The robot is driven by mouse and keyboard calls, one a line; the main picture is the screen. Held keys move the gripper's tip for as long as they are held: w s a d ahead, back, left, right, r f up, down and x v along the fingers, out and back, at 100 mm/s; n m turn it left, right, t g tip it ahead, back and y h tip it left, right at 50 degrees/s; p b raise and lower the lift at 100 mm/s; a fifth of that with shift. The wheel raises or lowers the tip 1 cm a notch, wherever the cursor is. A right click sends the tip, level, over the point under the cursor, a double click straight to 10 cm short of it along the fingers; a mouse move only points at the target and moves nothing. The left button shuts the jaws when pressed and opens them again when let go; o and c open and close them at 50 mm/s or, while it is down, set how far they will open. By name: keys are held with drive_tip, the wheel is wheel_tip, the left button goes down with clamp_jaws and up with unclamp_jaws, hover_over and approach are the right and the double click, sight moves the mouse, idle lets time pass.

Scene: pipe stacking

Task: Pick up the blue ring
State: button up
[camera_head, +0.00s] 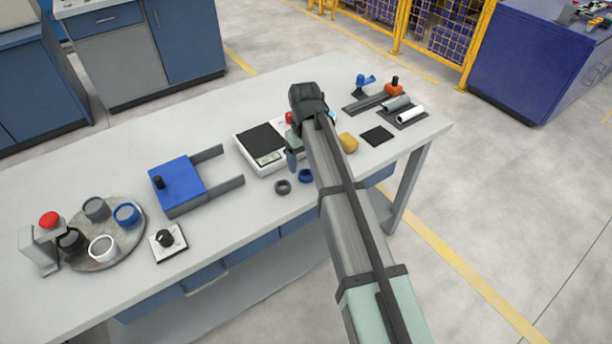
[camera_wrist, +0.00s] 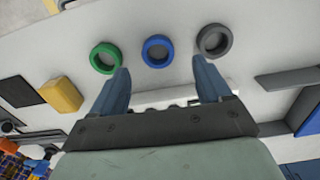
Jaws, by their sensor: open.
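The blue ring (camera_wrist: 157,64) lies flat on the table in the wrist view, between a green ring (camera_wrist: 104,71) on its left and a dark grey ring (camera_wrist: 215,55) on its right. My gripper (camera_wrist: 161,67) is open and empty. Its two blue fingers spread to either side of the blue ring's line, with the ring just beyond the tips. I cannot tell the height of the tips above the table. In the head view the blue ring (camera_head: 305,177) sits near the table's front edge, beside the dark grey ring (camera_head: 283,187). My arm hides the green ring there.
A white scale (camera_head: 246,152) stands behind the rings. A yellow block (camera_head: 348,143) and a black square (camera_head: 378,136) lie to the right. A blue fixture (camera_head: 185,186), a knob box (camera_head: 167,243) and a round tray (camera_head: 101,220) with cups are to the left.

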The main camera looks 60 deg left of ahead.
sight(306, 171)
drive_tip(key=shift+w+f, duration=0.1)
drive_tip(key=shift+f, duration=2.45)
drive_tip(key=shift+c, duration=0.3)
drive_tip(key=c, duration=1.1)
